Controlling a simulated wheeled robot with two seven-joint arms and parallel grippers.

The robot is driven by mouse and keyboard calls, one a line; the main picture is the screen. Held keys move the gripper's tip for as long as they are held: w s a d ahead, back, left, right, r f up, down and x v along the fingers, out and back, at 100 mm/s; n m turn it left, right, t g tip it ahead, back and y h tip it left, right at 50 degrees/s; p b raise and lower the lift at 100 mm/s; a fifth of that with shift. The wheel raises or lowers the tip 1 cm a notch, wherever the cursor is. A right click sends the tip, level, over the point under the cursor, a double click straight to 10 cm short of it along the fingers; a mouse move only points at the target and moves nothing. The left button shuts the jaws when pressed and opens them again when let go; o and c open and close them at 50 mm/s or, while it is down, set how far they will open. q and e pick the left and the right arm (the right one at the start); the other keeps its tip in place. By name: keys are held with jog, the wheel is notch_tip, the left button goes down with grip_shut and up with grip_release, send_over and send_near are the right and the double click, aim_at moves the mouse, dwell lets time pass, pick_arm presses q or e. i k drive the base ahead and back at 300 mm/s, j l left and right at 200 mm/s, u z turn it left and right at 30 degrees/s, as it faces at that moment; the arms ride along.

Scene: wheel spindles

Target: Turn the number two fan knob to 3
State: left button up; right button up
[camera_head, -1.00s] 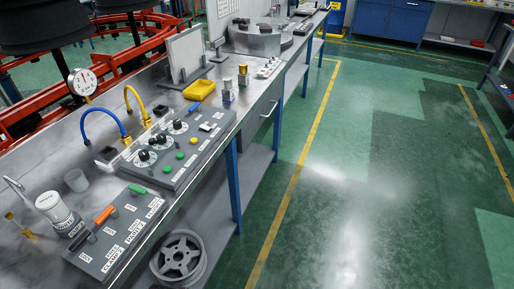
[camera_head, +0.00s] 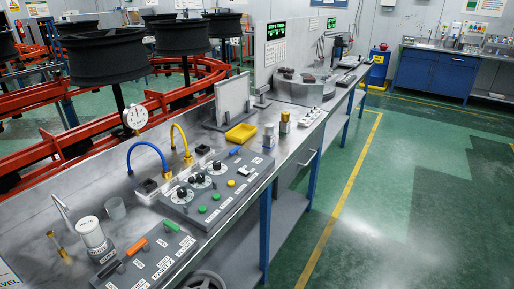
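A grey control panel (camera_head: 232,197) lies on the metal workbench in the middle of the head view. It carries three black knobs on white dials in a slanting row: a near one (camera_head: 181,192), a middle one (camera_head: 198,179) and a far one (camera_head: 217,165). The dial numbers and fan labels are too small to read, so I cannot tell which knob is number two or where each points. Green buttons (camera_head: 202,209) and a yellow button (camera_head: 231,183) sit beside the dials. Neither of my grippers is in view.
A second panel with an orange handle (camera_head: 138,246) and a green handle (camera_head: 172,226) lies nearer. A white canister (camera_head: 91,234), blue hose (camera_head: 148,147), yellow hose (camera_head: 180,136) and yellow tray (camera_head: 241,132) stand around. The green floor (camera_head: 400,215) right of the bench is clear.

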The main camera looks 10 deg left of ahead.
aim_at(217, 165)
jog(key=i+l+u, duration=0.2)
jog(key=i, duration=0.35)
jog(key=i+l+u, duration=0.15)
jog(key=i+l, duration=0.35)
jog(key=i, duration=0.05)
